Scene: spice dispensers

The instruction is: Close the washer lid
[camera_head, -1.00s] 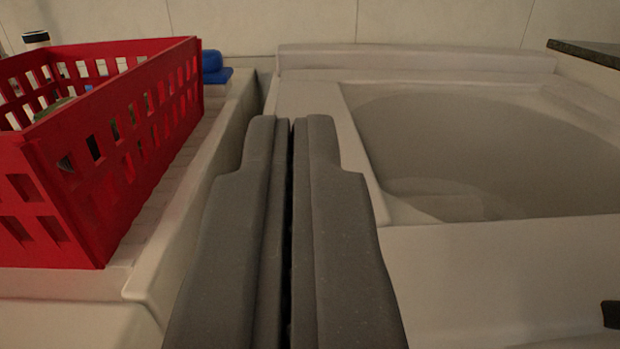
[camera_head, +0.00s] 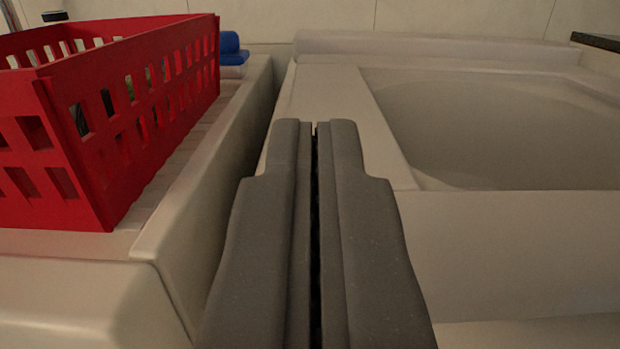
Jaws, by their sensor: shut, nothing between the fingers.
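The white washer (camera_head: 520,240) fills the right side of the view. Its top shows a wide opening with a rounded tub (camera_head: 510,130) inside. A raised pale strip (camera_head: 430,47) runs along the back of the washer; I cannot tell whether it is the lid or a panel. My gripper (camera_head: 315,125) is shut and empty, in the middle of the view. Its fingers point toward the back, in front of the washer's left part and left of the opening. They hide part of the washer's front and left edge. I cannot tell whether they touch it.
A red slotted basket (camera_head: 140,120) stands on a white machine or counter (camera_head: 215,165) to the left, with a gap between it and the washer. Blue items (camera_head: 230,45) lie behind the basket. A dark ledge (camera_head: 597,41) shows at the far right, before the tiled wall (camera_head: 320,15).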

